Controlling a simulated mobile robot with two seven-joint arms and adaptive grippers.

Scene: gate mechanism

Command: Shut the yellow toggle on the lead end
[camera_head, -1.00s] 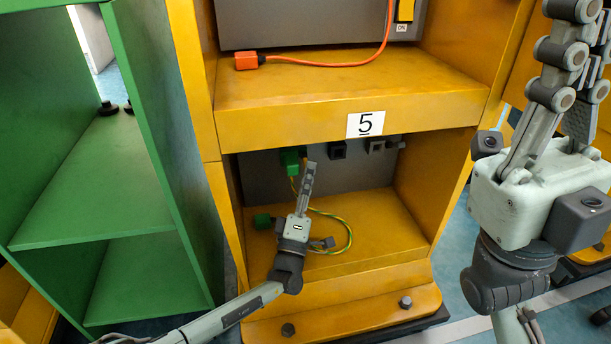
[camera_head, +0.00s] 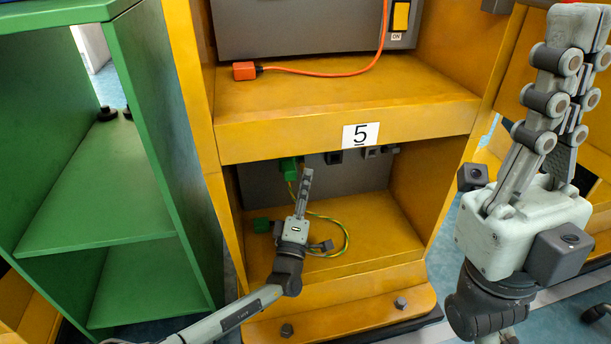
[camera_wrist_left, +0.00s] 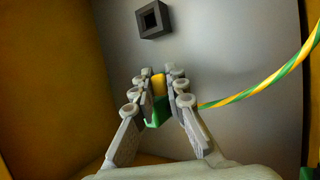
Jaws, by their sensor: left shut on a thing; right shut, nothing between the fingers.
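My left gripper (camera_head: 307,172) reaches into the lower bay of the yellow cabinet. In the left wrist view its fingers (camera_wrist_left: 160,75) are shut on a lead end with a green body (camera_wrist_left: 153,118) and a yellow toggle (camera_wrist_left: 158,85). The fingers partly cover both, so the toggle's exact position cannot be told. A green lead end (camera_head: 288,168) shows beside the fingertips in the head view, at the bay's back wall. Another green block (camera_head: 262,225) lies lower left in the bay. My right gripper (camera_head: 575,20) is shut and empty, raised at the right.
A green-yellow cable (camera_head: 346,236) loops over the bay floor (camera_head: 375,225). Dark square sockets (camera_head: 333,157) sit on the back wall; one shows in the wrist view (camera_wrist_left: 152,18). An orange plug (camera_head: 245,71) lies on the shelf above. A green rack (camera_head: 95,195) stands left.

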